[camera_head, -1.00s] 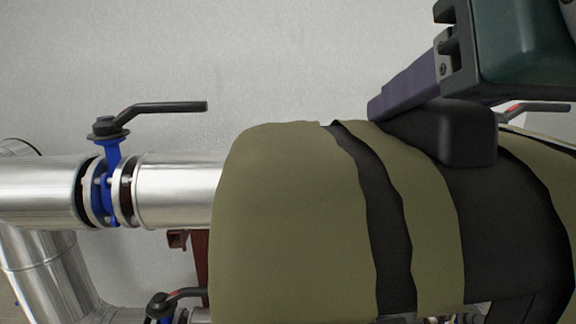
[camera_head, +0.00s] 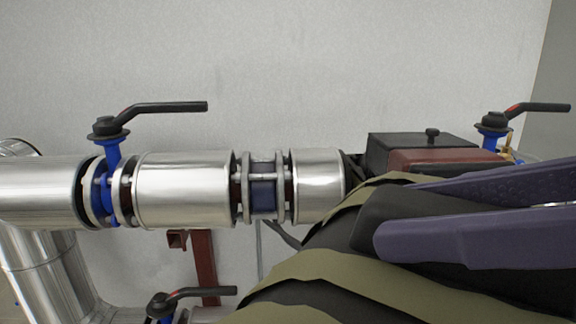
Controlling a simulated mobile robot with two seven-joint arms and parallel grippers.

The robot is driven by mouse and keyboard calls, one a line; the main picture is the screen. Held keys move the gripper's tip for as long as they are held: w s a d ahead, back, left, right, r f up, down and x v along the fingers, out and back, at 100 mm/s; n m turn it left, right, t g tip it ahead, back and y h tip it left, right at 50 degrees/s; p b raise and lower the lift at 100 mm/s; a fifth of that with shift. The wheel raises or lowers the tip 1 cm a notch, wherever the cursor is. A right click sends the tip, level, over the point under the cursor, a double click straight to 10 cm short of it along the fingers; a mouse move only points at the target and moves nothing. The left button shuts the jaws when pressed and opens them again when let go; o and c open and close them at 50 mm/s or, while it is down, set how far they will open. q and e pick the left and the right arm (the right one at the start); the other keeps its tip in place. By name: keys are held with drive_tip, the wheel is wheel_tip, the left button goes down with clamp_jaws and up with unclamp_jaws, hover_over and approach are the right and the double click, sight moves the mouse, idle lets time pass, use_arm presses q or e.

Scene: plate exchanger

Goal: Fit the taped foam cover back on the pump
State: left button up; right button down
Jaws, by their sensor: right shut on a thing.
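The foam cover (camera_head: 335,268), olive with black tape bands, fills the lower right of the head view. It is tilted, and its right and lower parts run out of the picture. My right gripper (camera_head: 392,212) has purple fingers and is shut on a black raised part of the cover. A red body with a black box on top (camera_head: 425,150), which looks like the pump, shows behind the cover. The cover and fingers hide its lower part. The cover appears nearer than the pump; I cannot tell if they touch. My left gripper is not in view.
A shiny metal-clad pipe (camera_head: 185,188) runs along the left to the pump. Blue valves with black levers stand at left (camera_head: 110,145), right (camera_head: 494,130) and bottom (camera_head: 160,305). A red support post (camera_head: 204,268) stands below the pipe. The grey wall behind is bare.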

drive_tip(key=shift+m+t+h, duration=0.5)
drive_tip(key=d, duration=0.8)
drive_tip(key=shift+d+r, duration=0.3)
drive_tip(key=shift+d, duration=0.05)
drive_tip(key=shift+s+d, duration=0.1)
drive_tip(key=shift+d, duration=0.1)
drive_tip(key=shift+f, duration=0.1)
